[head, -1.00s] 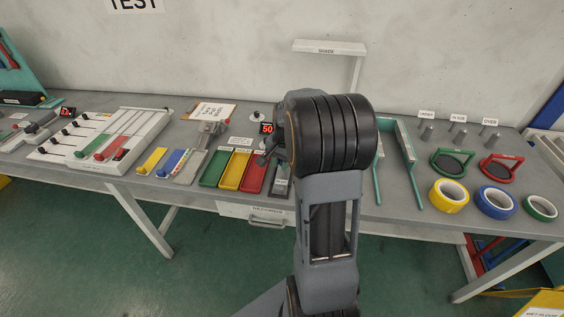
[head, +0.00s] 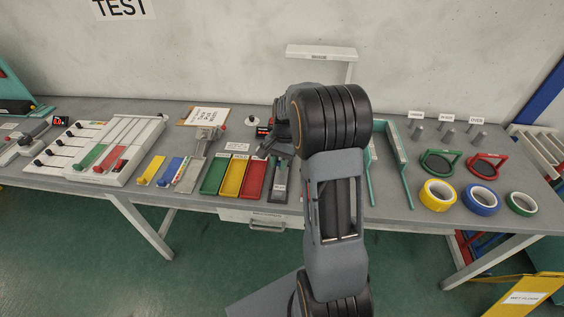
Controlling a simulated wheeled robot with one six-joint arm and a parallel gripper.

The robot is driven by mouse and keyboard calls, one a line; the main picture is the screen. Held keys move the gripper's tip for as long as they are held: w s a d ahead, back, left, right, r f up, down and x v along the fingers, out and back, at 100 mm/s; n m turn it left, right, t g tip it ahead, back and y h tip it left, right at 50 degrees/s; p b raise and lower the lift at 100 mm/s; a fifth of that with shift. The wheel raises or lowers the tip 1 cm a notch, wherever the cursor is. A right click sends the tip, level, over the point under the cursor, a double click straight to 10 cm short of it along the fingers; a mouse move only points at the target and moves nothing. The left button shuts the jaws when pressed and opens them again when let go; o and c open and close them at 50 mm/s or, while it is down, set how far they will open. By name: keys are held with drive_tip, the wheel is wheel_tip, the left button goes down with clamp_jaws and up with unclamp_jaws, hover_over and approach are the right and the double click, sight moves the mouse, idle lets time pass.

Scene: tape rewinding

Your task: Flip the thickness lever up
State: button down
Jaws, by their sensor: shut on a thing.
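A grey plate with a dark slot (head: 279,184) lies on the bench just right of the red tray; I take it as the thickness lever's base. My gripper (head: 263,153), small and dark, is low over the far end of this plate, below the red-digit display (head: 263,132). Its jaws are shut on a small part there, which seems to be the lever. The lever itself is mostly hidden by the gripper and my wrist, so its tilt cannot be told.
Green (head: 214,174), yellow (head: 234,176) and red (head: 254,178) trays stand left of the plate. A teal frame (head: 397,160) stands right of my arm, with tape rolls (head: 438,195) beyond. A guard post (head: 322,52) rises behind.

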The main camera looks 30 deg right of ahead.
drive_tip(key=c, duration=1)
unclamp_jaws()
drive_tip(key=shift+r, duration=0.1)
drive_tip(key=v, duration=1.3)
drive_tip(key=shift+d+r+b, duration=0.2)
drive_tip(key=shift+r+b, duration=0.1)
drive_tip(key=shift+r, duration=0.1)
